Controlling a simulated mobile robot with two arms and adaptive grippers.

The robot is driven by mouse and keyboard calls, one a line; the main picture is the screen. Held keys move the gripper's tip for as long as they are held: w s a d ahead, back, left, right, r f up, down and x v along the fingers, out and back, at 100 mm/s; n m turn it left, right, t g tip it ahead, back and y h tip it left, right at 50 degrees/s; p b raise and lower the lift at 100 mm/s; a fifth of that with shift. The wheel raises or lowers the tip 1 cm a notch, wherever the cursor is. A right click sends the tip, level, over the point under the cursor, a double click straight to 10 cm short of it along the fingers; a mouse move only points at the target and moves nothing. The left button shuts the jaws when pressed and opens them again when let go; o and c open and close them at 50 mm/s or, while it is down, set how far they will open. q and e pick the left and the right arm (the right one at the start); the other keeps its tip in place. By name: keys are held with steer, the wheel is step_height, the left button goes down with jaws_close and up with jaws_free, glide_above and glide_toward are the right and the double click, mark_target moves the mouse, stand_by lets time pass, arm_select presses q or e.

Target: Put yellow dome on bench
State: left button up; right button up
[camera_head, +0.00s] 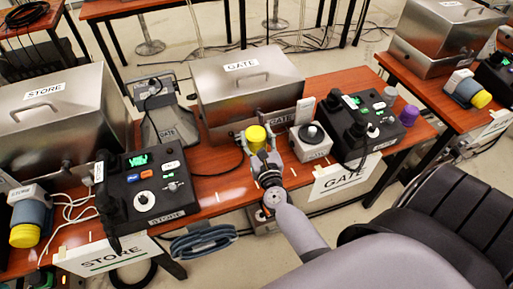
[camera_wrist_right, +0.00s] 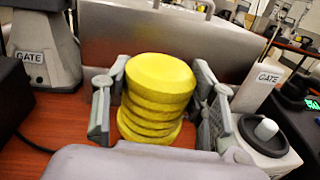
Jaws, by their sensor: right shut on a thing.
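The yellow dome (camera_head: 256,137), with a smooth round top and ribbed sides, is between the fingers of my right gripper (camera_head: 263,157) at the GATE station. In the right wrist view the yellow dome (camera_wrist_right: 158,95) stands upright between the two grey finger pads, and the gripper is shut on it. The bench (camera_head: 222,184) has a red-brown wooden top, and the dome is over it, in front of the GATE metal box. I cannot tell whether its bottom touches the wood. My left gripper is not in view.
The GATE metal box (camera_head: 248,83) stands behind the dome. A white unit with a dark knob (camera_head: 312,140) is close on the right, with a black console (camera_head: 368,120) beyond it. A STORE console (camera_head: 145,185) sits left. Bare wood lies left of the gripper.

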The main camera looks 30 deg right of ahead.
arm_select(q)
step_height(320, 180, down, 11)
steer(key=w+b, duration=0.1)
steer(key=b, duration=0.8)
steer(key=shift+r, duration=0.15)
arm_select(e)
steer(key=shift+f, duration=5.95)
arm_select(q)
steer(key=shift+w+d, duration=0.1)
arm_select(e)
steer(key=shift+f+b, duration=0.15)
steer(key=shift+b, duration=0.25)
steer(key=o, duration=1.2)
steer(key=shift+c, duration=0.2)
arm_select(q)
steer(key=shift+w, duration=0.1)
